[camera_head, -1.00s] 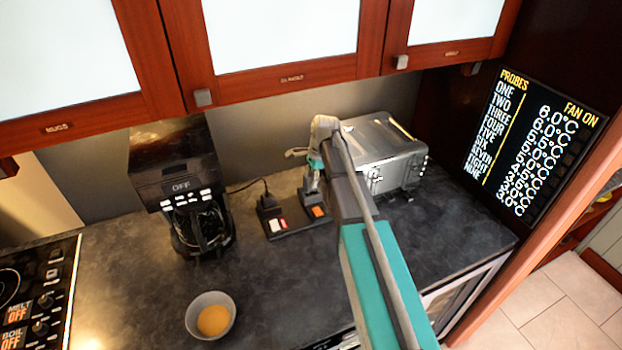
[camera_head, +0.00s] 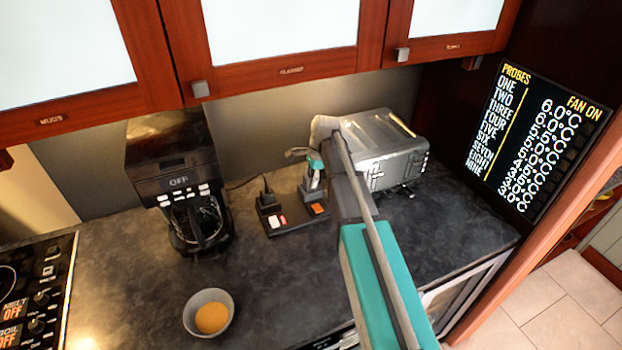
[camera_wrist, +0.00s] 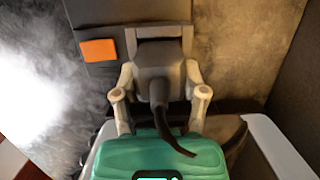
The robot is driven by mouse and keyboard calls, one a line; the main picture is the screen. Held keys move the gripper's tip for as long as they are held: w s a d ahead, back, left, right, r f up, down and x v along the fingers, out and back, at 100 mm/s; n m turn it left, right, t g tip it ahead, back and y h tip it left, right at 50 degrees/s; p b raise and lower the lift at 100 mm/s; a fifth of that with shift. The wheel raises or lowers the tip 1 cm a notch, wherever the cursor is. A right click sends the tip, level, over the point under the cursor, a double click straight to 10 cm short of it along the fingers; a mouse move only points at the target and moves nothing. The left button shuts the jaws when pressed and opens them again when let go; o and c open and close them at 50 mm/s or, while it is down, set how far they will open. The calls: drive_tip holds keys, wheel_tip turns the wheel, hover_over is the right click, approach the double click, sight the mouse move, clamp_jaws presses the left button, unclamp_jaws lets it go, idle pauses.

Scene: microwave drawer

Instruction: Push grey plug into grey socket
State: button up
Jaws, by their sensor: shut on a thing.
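The grey plug (camera_wrist: 158,62) sits between the two fingers of my gripper (camera_wrist: 159,75), which is shut on it. Its dark cable curves back over the teal body of my gripper in the wrist view. The grey socket (camera_wrist: 160,31) is on the dark power strip, directly ahead of the plug, beside an orange switch (camera_wrist: 99,50). Plug and socket overlap in this view, and I cannot tell how deep the plug is.
A grey toaster-like appliance (camera_head: 385,165) is close behind and right of my arm. A coffee maker (camera_head: 178,165) and bowl (camera_head: 200,293) stand left.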

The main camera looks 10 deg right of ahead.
drive_tip(key=shift+f+b, duration=0.8)
drive_tip(key=shift+f, duration=0.05)
drive_tip(key=o, duration=1.3)
drive_tip(key=shift+r, duration=0.1)
drive_tip(key=shift+r, duration=0.1)
wheel_tip(320, 180, up, 10)
drive_tip(key=p, duration=1)
drive_tip(key=shift+s, duration=0.1)
idle(0.3)
drive_tip(key=shift+s+f+n+t+h+b, duration=0.1)
drive_tip(key=shift+s+f+n+h+b, duration=0.65)
drive_tip(key=shift+s+n, duration=2.45)
drive_tip(key=shift+s+f+n+t+h+b, duration=0.15)
drive_tip(key=shift+s+f+n+b, duration=1.55)
drive_tip(key=shift+s, duration=2.45)
drive_tip(key=shift+s+f+n+t+h+b, duration=0.1)
drive_tip(key=shift+s+f+n+h+b, duration=0.6)
drive_tip(key=shift+s+n, duration=2.65)
